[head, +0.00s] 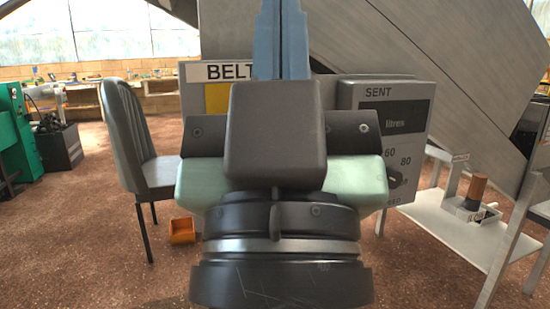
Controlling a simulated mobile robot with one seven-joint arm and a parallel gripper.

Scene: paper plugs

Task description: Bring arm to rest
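Behind my gripper stand a grey panel with dials (412,125) and a BELT sign (218,72). A dark chair (128,135) is left, an orange bin (182,231) on the floor. A brown cylinder (477,187) stands on a pale low table (445,228) at right.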

